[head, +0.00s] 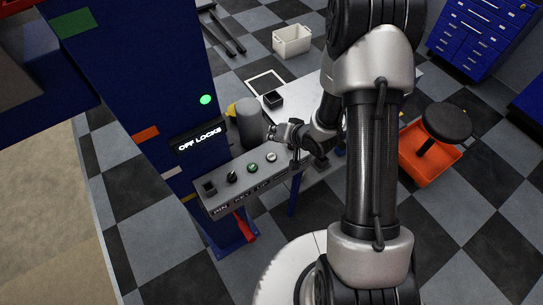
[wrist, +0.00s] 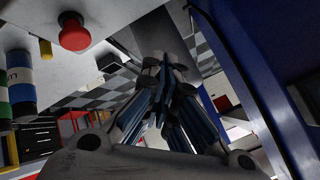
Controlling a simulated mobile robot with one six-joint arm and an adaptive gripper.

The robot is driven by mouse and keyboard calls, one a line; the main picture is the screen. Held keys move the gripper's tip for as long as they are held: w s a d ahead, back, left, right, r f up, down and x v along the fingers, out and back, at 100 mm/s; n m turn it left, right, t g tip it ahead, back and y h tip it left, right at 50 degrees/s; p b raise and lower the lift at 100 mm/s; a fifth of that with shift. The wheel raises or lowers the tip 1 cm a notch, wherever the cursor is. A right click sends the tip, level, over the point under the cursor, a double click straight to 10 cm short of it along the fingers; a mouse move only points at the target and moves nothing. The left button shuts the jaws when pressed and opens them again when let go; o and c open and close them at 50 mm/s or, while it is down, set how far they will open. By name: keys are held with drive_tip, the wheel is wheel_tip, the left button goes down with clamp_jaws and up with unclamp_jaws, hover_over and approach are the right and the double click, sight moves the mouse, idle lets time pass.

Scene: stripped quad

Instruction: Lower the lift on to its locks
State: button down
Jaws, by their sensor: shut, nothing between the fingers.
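The blue lift column (head: 150,80) stands at left in the head view. Its black display (head: 198,140) reads "OFF LOCKS", and a green light (head: 205,99) glows above it. The grey control box (head: 240,190) juts out below, with a black switch (head: 209,188), a small dark knob (head: 231,177), a green button (head: 252,168) and a pale button (head: 271,156) on top. Its front lettering is only partly readable. A red handle (head: 244,226) shows below the box. My gripper (head: 272,133) is shut and empty, just beyond the box's right end. Its shut fingers fill the middle of the wrist view (wrist: 166,65).
A light worktable (head: 300,95) stands behind the box, with a grey cylinder (head: 250,125) and a black bin (head: 272,99). An orange tray (head: 430,160) and black stool (head: 446,122) are at right. In the wrist view, a red knob (wrist: 74,32) is upper left and a blue post (wrist: 250,70) runs close at right.

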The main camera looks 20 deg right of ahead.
sight(274, 156)
wheel_tip(274, 156, down, 8)
drive_tip(key=b, duration=0.6)
drive_tip(key=shift+f+b, duration=0.15)
drive_tip(key=shift+b, duration=0.15)
drive_tip(key=shift+f, duration=0.1)
idle(0.8)
drive_tip(key=shift+f+b, duration=0.3)
drive_tip(key=shift+f, duration=0.05)
drive_tip(key=shift+f+b, duration=0.4)
drive_tip(key=shift+f, duration=0.05)
idle(0.5)
drive_tip(key=shift+r, duration=0.1)
idle(0.9)
drive_tip(key=shift+r+p, duration=0.75)
drive_tip(key=shift+r, duration=0.05)
wheel_tip(274, 156, up, 5)
drive_tip(key=p, duration=0.4)
drive_tip(key=shift+r, duration=0.1)
